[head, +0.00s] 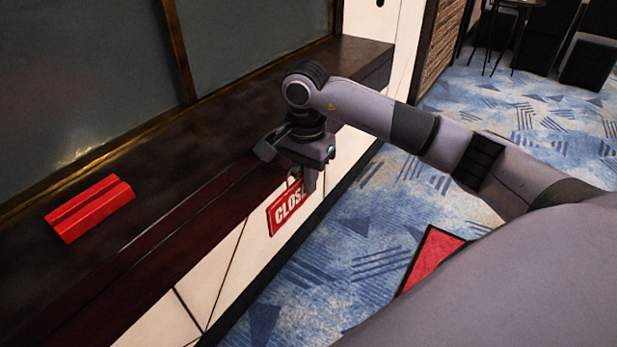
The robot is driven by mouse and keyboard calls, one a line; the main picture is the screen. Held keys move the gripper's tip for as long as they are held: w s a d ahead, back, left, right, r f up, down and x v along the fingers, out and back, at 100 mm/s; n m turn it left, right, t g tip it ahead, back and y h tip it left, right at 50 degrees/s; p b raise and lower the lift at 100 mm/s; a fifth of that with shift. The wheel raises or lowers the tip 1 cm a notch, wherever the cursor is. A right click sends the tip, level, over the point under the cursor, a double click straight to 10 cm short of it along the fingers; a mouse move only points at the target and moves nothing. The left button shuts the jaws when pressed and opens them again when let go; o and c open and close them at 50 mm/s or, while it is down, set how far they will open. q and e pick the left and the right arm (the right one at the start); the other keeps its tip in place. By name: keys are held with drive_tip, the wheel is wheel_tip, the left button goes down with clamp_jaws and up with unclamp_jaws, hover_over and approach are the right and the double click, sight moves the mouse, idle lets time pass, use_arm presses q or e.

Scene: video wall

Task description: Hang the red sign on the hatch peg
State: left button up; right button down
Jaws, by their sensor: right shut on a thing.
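The red sign (284,212) with white letters, of which "CLOS" can be read, hangs slightly tilted in front of the counter's white front panels. My right gripper (300,178) is above the sign, shut on its upper part. The fingers hide the grip point and the sign's right end. I cannot pick out the hatch peg for sure. A small dark spot (380,3) shows on the white wall at the top, too small to identify. My left gripper is out of view.
The dark counter (150,200) runs from lower left to upper middle, below dark framed panes (90,80). A red ridged block (90,208) lies on it. A red dark-edged panel (432,258) is partly hidden by my arm. Blue patterned carpet (370,230) lies right of the counter.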

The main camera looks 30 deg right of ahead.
drive_tip(key=shift+a+f, duration=0.2)
drive_tip(key=shift+f, duration=0.15)
drive_tip(key=c, duration=0.6)
unclamp_jaws()
drive_tip(key=shift+c, duration=0.2)
wheel_tip(320, 180, up, 7)
drive_tip(key=p, duration=0.4)
drive_tip(key=shift+w+f, duration=0.15)
drive_tip(key=shift+w, duration=0.25)
drive_tip(key=shift+w+a+r+p, duration=0.1)
drive_tip(key=shift+a+r+p, duration=0.05)
drive_tip(key=shift+r+p, duration=0.35)
drive_tip(key=shift+c, duration=0.2)
drive_tip(key=shift+o, duration=0.2)
drive_tip(key=shift+r, duration=0.5)
